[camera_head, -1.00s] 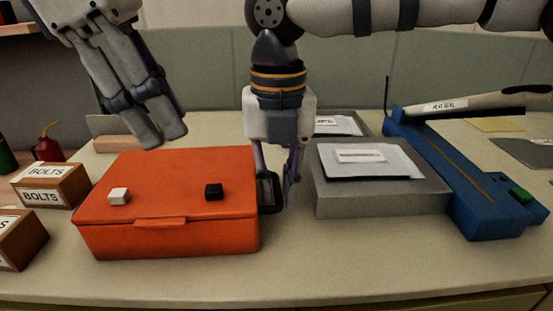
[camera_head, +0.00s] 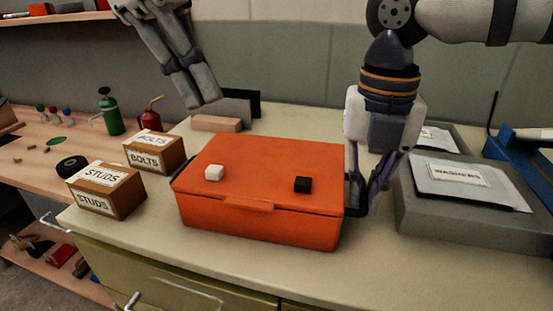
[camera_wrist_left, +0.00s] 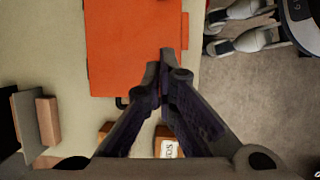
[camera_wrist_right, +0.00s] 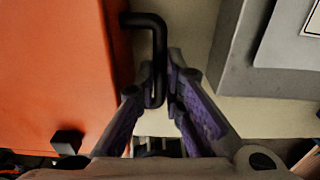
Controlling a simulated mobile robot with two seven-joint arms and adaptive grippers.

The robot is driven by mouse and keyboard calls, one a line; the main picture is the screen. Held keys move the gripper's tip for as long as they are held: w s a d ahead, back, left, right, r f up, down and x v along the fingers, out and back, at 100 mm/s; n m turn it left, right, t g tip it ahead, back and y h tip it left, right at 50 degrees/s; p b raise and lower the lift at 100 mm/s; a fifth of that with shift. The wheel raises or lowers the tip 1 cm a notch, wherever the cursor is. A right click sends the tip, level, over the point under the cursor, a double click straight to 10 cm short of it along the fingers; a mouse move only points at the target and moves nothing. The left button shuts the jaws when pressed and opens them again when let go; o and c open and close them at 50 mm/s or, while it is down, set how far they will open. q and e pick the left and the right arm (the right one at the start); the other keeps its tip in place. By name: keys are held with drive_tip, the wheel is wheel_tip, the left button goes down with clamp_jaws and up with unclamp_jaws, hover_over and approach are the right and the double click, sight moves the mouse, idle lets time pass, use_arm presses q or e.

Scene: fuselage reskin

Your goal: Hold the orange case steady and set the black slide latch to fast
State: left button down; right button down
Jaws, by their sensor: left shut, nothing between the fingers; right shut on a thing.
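The orange case (camera_head: 258,163) sits closed on the bench. A white knob (camera_head: 214,173) is on the left of its lid and the black slide latch (camera_head: 302,185) on the right. My right gripper (camera_head: 362,208) is at the case's right side, shut on its black side handle (camera_wrist_right: 157,60). The black latch also shows in the right wrist view (camera_wrist_right: 67,142). My left gripper (camera_head: 207,103) is shut and empty, raised behind the case's back left corner in the head view. The left wrist view shows the case (camera_wrist_left: 118,45) beyond its fingers. Any markings for the latch are unreadable.
A studs box (camera_head: 106,190) and a bolts box (camera_head: 153,152) stand left of the case. A grey container with a washers packet (camera_head: 415,215) stands close on the right, beside a blue device (camera_head: 520,150). A wooden block (camera_head: 217,124) lies behind the case.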

sight(293, 185)
use_arm(q)
drive_tip(key=x, duration=0.9)
drive_tip(key=shift+d+f, duration=0.15)
drive_tip(key=shift+f, duration=0.2)
drive_tip(key=d, duration=0.1)
drive_tip(key=s+d, duration=0.1)
drive_tip(key=d, duration=0.1)
drive_tip(key=shift+d+f, duration=0.1)
drive_tip(key=shift+d, duration=0.4)
drive_tip(key=shift+s+d, duration=0.15)
drive_tip(key=shift+d, duration=0.4)
drive_tip(key=shift+s+d, duration=0.15)
drive_tip(key=shift+d, duration=0.4)
drive_tip(key=shift+a, duration=0.15)
